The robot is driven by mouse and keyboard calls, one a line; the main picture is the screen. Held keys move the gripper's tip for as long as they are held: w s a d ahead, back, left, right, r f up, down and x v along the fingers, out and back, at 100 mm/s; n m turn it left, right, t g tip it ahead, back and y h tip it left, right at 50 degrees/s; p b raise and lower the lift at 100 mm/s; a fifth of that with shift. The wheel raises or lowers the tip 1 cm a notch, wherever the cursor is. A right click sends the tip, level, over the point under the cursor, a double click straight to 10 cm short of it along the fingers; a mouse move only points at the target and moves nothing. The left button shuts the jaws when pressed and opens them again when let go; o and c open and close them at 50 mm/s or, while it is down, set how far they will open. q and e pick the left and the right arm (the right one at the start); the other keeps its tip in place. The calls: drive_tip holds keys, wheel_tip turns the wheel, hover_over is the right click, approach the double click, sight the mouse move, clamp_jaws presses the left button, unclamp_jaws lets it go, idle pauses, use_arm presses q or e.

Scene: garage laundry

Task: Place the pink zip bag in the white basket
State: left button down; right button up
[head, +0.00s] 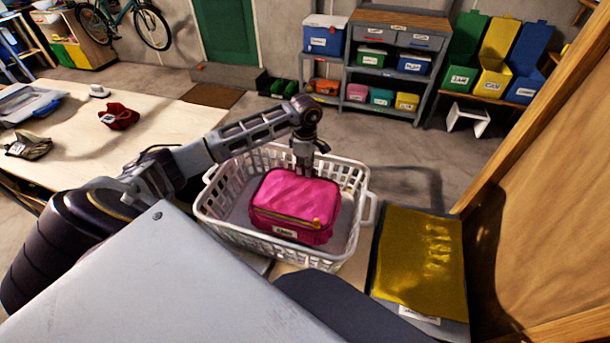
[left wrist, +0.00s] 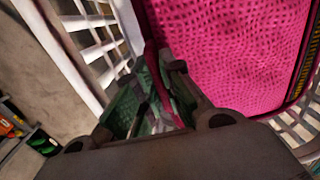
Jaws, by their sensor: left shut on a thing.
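The pink zip bag (head: 290,196) is upright within the outline of the white basket (head: 222,221) in the head view. I cannot tell whether it touches the basket floor. My left gripper (head: 306,170) is at the bag's far top edge, pointing down, shut on a pink part of it. In the left wrist view, the bag (left wrist: 235,50) fills the upper right, the fingers (left wrist: 158,95) pinch a thin pink strip, and the basket's slatted wall (left wrist: 90,45) is at the left. My right gripper is not in view.
A yellow folded item (head: 415,255) lies right of the basket, near a wooden panel (head: 545,190). A table (head: 70,150) with a red cloth item (head: 119,116) is at the left. A shelf (head: 395,75) and coloured bins (head: 493,70) stand at the back.

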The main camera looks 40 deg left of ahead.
use_arm(q)
drive_tip(key=shift+f, duration=1.85)
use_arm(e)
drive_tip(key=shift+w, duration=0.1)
use_arm(q)
drive_tip(key=shift+f, duration=0.1)
drive_tip(key=c, duration=1.5)
unclamp_jaws()
drive_tip(key=shift+c, duration=0.2)
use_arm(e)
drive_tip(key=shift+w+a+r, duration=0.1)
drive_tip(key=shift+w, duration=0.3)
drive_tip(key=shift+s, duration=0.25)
